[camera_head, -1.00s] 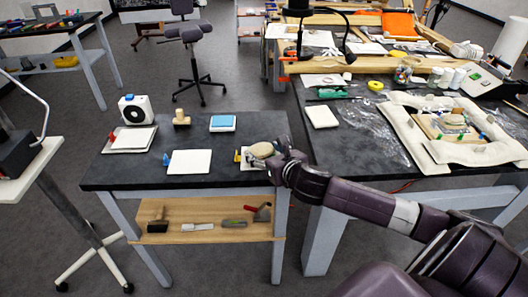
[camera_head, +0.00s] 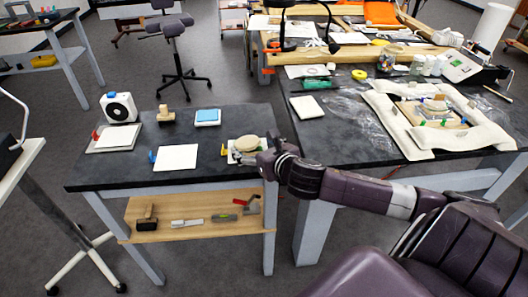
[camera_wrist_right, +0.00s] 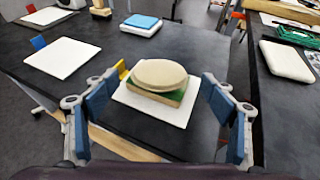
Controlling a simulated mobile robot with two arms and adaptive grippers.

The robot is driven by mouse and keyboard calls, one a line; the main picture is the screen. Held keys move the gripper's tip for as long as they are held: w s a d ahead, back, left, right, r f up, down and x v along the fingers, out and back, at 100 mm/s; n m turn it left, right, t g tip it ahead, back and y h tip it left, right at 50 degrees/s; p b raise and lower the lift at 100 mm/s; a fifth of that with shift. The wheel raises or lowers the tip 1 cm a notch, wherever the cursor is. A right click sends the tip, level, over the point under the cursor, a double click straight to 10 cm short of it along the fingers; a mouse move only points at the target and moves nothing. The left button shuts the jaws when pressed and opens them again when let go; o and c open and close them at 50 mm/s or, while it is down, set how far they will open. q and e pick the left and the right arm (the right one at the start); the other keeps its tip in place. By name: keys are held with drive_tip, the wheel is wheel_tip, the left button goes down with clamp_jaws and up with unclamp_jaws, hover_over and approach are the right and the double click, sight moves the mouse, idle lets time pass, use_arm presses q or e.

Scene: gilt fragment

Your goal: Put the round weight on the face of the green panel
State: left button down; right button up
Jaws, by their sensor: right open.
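The round weight (camera_wrist_right: 159,73) is a beige disc. It lies flat on the green panel (camera_wrist_right: 152,96), whose green edge shows beneath it; the weight covers most of the panel's face. Both rest on a white pad (camera_wrist_right: 124,95) near the table's front edge. The weight also shows in the head view (camera_head: 247,143). My right gripper (camera_wrist_right: 160,98) is open, with one blue-padded finger on each side of the stack and a visible gap to the weight. In the head view, my right gripper (camera_head: 262,158) is just right of the weight. My left gripper is not in view.
A white sheet (camera_head: 176,157) with a blue tab, a blue-topped block (camera_head: 207,117), a wooden stamp-like piece (camera_head: 166,115) and a white device (camera_head: 118,107) share the dark table. A second table (camera_head: 330,145) stands close on the right. Bare tabletop lies behind the pad.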

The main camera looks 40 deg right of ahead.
drive_tip(key=v, duration=0.9)
drive_tip(key=shift+s, duration=0.25)
drive_tip(key=shift+a, duration=0.1)
